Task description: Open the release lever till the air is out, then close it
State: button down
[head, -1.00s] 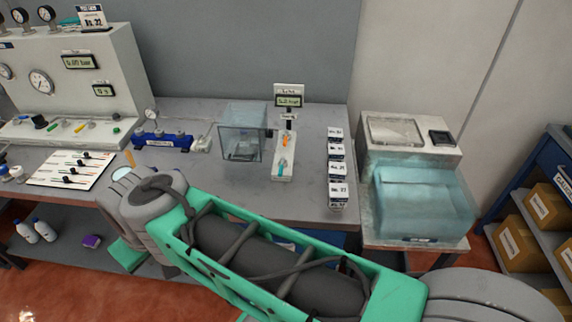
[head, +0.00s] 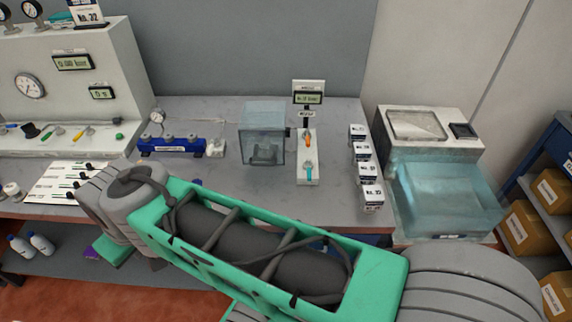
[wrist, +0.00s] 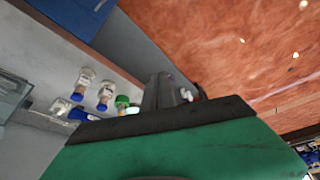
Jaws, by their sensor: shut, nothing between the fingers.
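A small white stand on the bench carries an orange lever (head: 308,140) and a teal lever (head: 309,172). A small display (head: 309,98) stands behind them; its reading is too small to make out. I cannot tell which lever is the release lever. A clear box (head: 262,130) stands just left of the stand. My gripper (wrist: 168,92) shows in the wrist view as grey fingers past a dark edge, shut and empty, touching no lever. In the head view it is hidden behind my green arm, which crosses in front of the bench.
A gauge panel (head: 75,85) with coloured levers is at the left. A blue manifold (head: 172,144) is beside it. Several labelled small boxes (head: 363,152) line the bench's right end, near a translucent bin (head: 445,195). Several capped bottles (wrist: 105,95) show in the wrist view.

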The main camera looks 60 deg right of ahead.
jog(key=d+m+g+h+b, duration=0.25)
jog(key=d+m+h, duration=0.4)
jog(key=d, duration=1.55)
jog(key=s+d+m+g+b, duration=0.1)
jog(key=s+d+m+g, duration=0.3)
jog(key=d, duration=1)
jog(key=s+f+m, duration=0.1)
jog(key=s+m, duration=0.2)
jog(key=s, duration=0.1)
jog(key=shift+s+b, duration=0.25)
jog(key=shift+b, duration=0.15)
jog(key=shift+g, duration=0.25)
